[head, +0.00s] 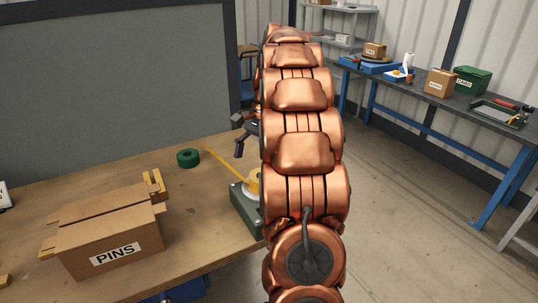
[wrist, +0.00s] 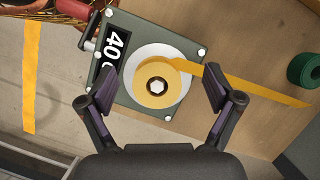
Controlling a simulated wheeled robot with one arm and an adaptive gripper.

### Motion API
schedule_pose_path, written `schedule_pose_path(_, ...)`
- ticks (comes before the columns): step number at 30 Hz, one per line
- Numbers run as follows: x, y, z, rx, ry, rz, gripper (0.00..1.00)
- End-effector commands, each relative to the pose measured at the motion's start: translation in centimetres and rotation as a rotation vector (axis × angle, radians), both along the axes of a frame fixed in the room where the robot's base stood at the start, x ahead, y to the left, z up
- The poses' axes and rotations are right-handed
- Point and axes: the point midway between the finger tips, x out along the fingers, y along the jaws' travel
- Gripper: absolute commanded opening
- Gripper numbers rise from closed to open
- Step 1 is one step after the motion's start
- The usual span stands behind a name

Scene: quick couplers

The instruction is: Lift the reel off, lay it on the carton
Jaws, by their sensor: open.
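The yellow reel (wrist: 157,85) sits on a white disc (wrist: 185,60) on a dark green base plate (wrist: 128,28) marked "40". A hex-shaped piece shows at the reel's centre. A yellow strip (wrist: 250,88) runs from the reel out to the right. In the head view the reel (head: 255,180) is partly hidden behind my arm. My gripper (wrist: 160,90) is open and empty, its fingers on either side of the reel in the picture and apart from it. Its fingers also show in the head view (head: 241,137), above the bench. The carton (head: 112,243) marked "PINS" stands at the bench's front left.
A green roll (head: 188,158) lies on the wooden bench (head: 195,215) behind the base plate. A small yellow piece (head: 153,184) is beside the carton. A grey panel (head: 115,85) rises behind the bench. A second bench (head: 440,93) with boxes stands far right, across open floor.

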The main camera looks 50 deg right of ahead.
Motion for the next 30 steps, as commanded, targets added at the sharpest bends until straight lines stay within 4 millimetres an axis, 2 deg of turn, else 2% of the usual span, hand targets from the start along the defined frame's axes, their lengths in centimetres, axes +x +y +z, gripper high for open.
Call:
schedule_pose_path(1,-0.1,-1.6,-0.5,0.008,0.005,-0.039,0.9)
schedule_pose_path(3,-0.1,-3.2,-0.7,0.013,0.008,-0.083,0.9)
schedule_pose_path(9,-0.4,-5.6,-1.1,0.027,0.016,-0.151,0.9)
schedule_pose_path(17,-0.5,-5.3,-2.1,0.031,0.021,-0.158,0.9)
schedule_pose_path(30,-0.5,-3.7,-5.9,0.03,0.021,-0.156,0.9)
